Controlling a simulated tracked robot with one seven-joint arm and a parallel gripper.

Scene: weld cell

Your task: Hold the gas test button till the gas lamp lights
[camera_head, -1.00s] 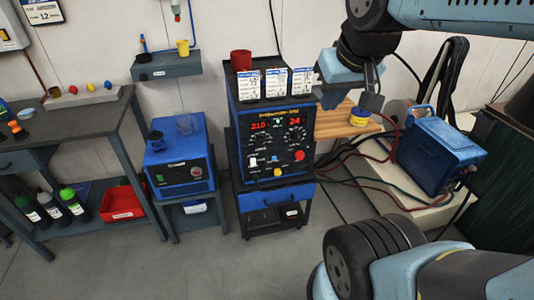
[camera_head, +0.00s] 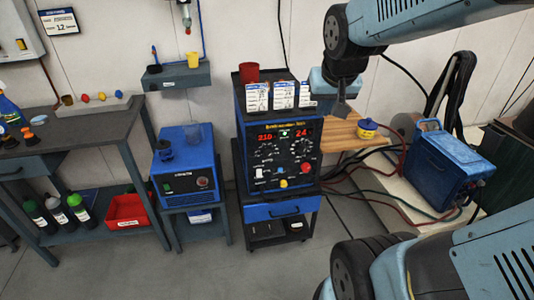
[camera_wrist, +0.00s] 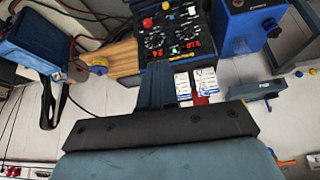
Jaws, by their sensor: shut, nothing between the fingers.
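The welding machine (camera_head: 241,140) is a blue and black box with a black front panel. The panel has red number displays (camera_head: 265,137), two dials, a white switch (camera_head: 259,173), a blue button (camera_head: 281,168), a yellow button (camera_head: 284,183) and a red button (camera_head: 306,168). A small green light (camera_head: 284,133) shows at the panel's top; it also shows in the wrist view (camera_wrist: 175,50). Panel lettering is too small to identify the gas test button or gas lamp. My gripper (camera_head: 342,108) is shut and empty, right of the machine's top and apart from the panel.
White cards (camera_head: 257,97) and a red cup (camera_head: 249,72) stand on the machine. A wooden shelf (camera_head: 340,132) with a yellow and blue tin (camera_head: 367,127) is at right. A blue case (camera_head: 450,160) and cables lie farther right. A blue unit (camera_head: 184,170) stands left.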

